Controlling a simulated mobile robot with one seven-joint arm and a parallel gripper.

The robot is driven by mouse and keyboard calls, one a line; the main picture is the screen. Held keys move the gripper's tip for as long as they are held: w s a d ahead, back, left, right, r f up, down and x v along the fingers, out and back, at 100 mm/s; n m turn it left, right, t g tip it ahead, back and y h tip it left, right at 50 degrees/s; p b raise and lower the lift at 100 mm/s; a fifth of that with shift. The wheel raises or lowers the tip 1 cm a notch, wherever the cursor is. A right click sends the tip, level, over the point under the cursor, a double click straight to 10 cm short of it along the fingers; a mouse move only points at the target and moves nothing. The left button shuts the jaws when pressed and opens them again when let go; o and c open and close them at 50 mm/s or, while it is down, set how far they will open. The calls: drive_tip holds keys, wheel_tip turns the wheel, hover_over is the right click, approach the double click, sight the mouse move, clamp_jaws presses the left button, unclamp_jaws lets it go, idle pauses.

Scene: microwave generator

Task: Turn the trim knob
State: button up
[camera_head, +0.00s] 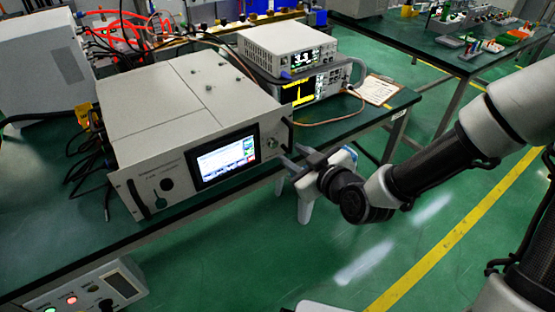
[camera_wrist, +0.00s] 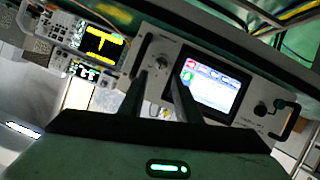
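The generator (camera_head: 190,125) is a grey box on the green bench with a lit screen on its front. A small silver knob (camera_head: 272,143), likely the trim knob, sits right of the screen; its label is unreadable. In the wrist view this knob (camera_wrist: 162,61) appears left of the screen, just beyond the fingertips and roughly between them. My gripper (camera_head: 288,156) is in front of the panel's right end. In the wrist view my gripper (camera_wrist: 157,75) has its two fingers apart with nothing held. Contact with the knob cannot be told.
A black knob (camera_head: 166,184) is on the panel's other end, beside a handle (camera_head: 132,199). Stacked instruments (camera_head: 305,82) and a cable stand right of the generator. The green floor (camera_head: 340,260) in front of the bench is open.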

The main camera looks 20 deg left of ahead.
sight(274, 145)
drive_tip(key=b+x, duration=0.2)
drive_tip(key=x, duration=0.7)
drive_tip(key=shift+a+f+b, duration=0.15)
drive_tip(key=shift+b, duration=0.25)
clamp_jaws()
